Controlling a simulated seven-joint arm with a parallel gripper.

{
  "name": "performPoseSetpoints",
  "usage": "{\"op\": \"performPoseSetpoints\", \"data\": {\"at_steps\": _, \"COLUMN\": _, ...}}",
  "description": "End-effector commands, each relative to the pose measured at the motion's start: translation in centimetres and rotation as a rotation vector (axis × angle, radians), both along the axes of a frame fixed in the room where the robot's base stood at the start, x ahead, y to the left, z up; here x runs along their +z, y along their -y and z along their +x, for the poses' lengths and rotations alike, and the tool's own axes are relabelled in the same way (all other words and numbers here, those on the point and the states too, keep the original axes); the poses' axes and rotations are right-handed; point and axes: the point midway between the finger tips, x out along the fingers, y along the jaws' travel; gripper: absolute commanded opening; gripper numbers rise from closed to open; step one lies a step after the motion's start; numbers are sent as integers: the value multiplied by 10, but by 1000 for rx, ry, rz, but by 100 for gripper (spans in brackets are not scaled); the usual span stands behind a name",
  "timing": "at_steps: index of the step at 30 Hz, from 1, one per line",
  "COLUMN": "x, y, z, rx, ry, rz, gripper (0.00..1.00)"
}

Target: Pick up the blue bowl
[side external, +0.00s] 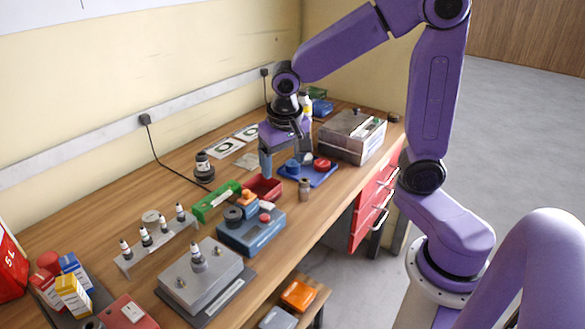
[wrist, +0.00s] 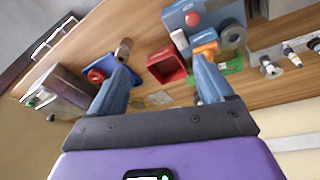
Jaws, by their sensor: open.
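A small round blue piece (side external: 292,166), which looks like the blue bowl, sits on a blue tray (side external: 318,179) on the bench, beside a round red piece (side external: 322,164). My gripper (side external: 284,153) is open and empty, above the bench close to the tray and a red open box (side external: 262,187). In the wrist view my gripper's fingers (wrist: 162,65) are wide apart, with the red box (wrist: 167,66) showing between them. The left finger covers part of the blue tray (wrist: 92,76), and I cannot make out the bowl there.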

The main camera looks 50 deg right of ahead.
Motion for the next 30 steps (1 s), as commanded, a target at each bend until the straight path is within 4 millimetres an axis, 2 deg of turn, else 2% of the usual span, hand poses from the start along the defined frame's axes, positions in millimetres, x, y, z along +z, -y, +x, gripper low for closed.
{"op": "performPoseSetpoints", "data": {"at_steps": 1, "x": 0, "y": 9, "z": 13, "rx": -94, "ry": 17, "rz": -4, "gripper": 81}}
{"op": "performPoseSetpoints", "data": {"at_steps": 6, "x": 1, "y": 44, "z": 51, "rx": -420, "ry": 87, "rz": -12, "gripper": 81}}
{"op": "performPoseSetpoints", "data": {"at_steps": 12, "x": 0, "y": 92, "z": 85, "rx": -790, "ry": 177, "rz": -24, "gripper": 81}}
{"op": "performPoseSetpoints", "data": {"at_steps": 15, "x": 0, "y": 115, "z": 96, "rx": -941, "ry": 218, "rz": -30, "gripper": 81}}
{"op": "performPoseSetpoints", "data": {"at_steps": 19, "x": 0, "y": 135, "z": 102, "rx": -1073, "ry": 256, "rz": -36, "gripper": 81}}
{"op": "performPoseSetpoints", "data": {"at_steps": 24, "x": -4, "y": 146, "z": 106, "rx": -1138, "ry": 275, "rz": -39, "gripper": 81}}
{"op": "performPoseSetpoints", "data": {"at_steps": 30, "x": -32, "y": 158, "z": 108, "rx": -1140, "ry": 271, "rz": -42, "gripper": 81}}
